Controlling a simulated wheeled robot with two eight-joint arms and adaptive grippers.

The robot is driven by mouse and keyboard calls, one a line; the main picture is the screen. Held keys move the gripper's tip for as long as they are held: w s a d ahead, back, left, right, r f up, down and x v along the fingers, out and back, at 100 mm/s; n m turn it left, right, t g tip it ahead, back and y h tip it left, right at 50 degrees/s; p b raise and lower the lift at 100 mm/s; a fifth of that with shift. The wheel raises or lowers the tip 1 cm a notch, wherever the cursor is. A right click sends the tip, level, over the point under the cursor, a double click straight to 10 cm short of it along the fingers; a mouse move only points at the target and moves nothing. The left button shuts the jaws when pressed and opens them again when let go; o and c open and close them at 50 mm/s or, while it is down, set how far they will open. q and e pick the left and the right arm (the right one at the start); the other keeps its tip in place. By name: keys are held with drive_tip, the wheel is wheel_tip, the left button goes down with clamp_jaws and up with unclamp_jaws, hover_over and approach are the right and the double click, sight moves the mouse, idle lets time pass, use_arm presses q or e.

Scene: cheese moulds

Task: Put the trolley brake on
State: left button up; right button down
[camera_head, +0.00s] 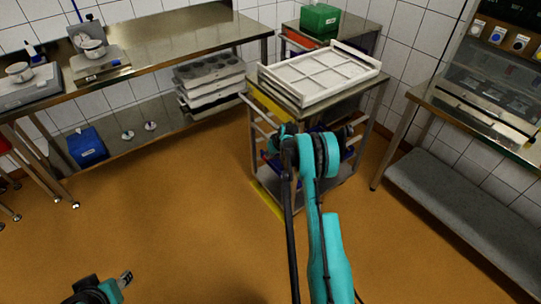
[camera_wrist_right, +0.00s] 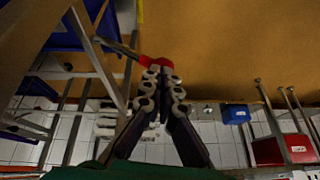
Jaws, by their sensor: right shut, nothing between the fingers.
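The trolley (camera_head: 349,112) stands in the middle of the head view, a metal frame with white crates on top. My teal right arm reaches in front of it and hides part of its lower frame. In the right wrist view my right gripper (camera_wrist_right: 162,75) is shut and empty. A red-tipped lever (camera_wrist_right: 154,61) on a metal rod beside the trolley's frame is right at its fingertips; I cannot tell whether they touch. My left gripper (camera_head: 121,281) shows only partly at the bottom left of the head view, away from the trolley.
A white grid crate (camera_head: 322,74) tops the trolley, with a green box (camera_head: 320,20) behind it. A steel table (camera_head: 190,38) stands at the left, with a blue box (camera_head: 87,147) on its lower shelf. A bench (camera_head: 460,207) is at the right. The floor in front is clear.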

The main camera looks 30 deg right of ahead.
drive_tip(key=a+f+n+h+b, duration=0.1)
drive_tip(key=a+f+h+b, duration=0.2)
drive_tip(key=f, duration=0.9)
drive_tip(key=shift+s+a+t+h, duration=0.15)
drive_tip(key=shift+a+t+h, duration=0.2)
drive_tip(key=shift+h, duration=0.55)
drive_tip(key=shift+f, duration=0.15)
drive_tip(key=shift+a, duration=0.1)
